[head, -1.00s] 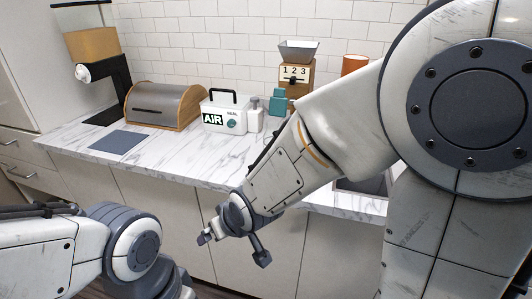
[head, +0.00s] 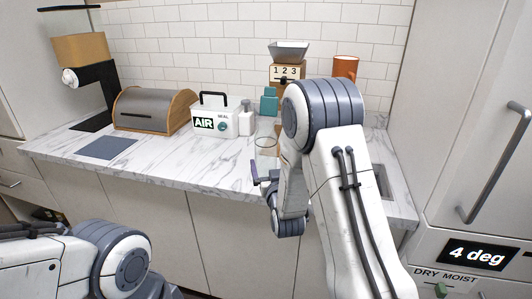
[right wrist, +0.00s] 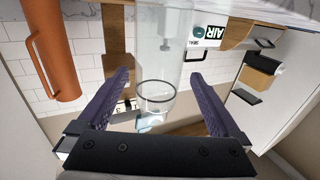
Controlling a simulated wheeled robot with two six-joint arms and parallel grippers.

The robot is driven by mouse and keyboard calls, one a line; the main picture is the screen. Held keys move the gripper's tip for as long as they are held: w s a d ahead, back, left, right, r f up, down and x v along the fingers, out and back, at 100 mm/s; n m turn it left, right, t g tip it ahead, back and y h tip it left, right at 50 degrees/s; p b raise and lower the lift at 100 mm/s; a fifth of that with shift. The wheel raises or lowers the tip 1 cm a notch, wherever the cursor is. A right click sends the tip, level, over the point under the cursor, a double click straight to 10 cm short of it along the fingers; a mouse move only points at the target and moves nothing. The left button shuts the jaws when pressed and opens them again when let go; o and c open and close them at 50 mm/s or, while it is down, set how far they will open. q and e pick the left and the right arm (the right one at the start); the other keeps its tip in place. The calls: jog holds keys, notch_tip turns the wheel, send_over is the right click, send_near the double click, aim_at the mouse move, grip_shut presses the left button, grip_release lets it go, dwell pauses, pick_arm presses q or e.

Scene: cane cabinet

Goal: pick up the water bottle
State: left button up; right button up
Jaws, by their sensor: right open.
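The water bottle (head: 265,139) looks like a clear, see-through cylinder on the marble counter, partly hidden behind my right arm. In the right wrist view the clear bottle (right wrist: 160,60) shows large, with a dark ring around it. My right gripper (head: 262,180) is open, at the counter's front edge, below the bottle in the head view. In the right wrist view its two fingers (right wrist: 160,76) are spread, one on each side of the bottle's outline. I cannot tell whether they touch it. My left arm shows at the lower left, but its gripper is out of view.
Behind the bottle stand a white AIR box (head: 213,120), a white pump bottle (head: 246,119), a teal bottle (head: 269,102) and an orange mug (head: 346,67). A wooden bread box (head: 153,110) and grey mat (head: 107,148) lie left. A tall cabinet (head: 470,90) closes the right.

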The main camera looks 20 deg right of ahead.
aim_at(266, 154)
jog(key=shift+w+d+f+p, duration=0.1)
jog(key=shift+w+d+p, duration=0.15)
jog(key=shift+w, duration=0.75)
jog(key=shift+w+d+r+p, duration=0.15)
jog(key=shift+w+p, duration=0.2)
jog(key=shift+w, duration=0.7)
jog(key=shift+w+d+f+p, duration=0.2)
jog(key=shift+w+p, duration=0.1)
jog(key=shift+w, duration=0.7)
jog(key=c, duration=1.5)
pick_arm(q)
notch_tip(266, 154, up, 2)
pick_arm(e)
jog(key=shift+o, duration=0.2)
jog(key=shift+r, duration=0.2)
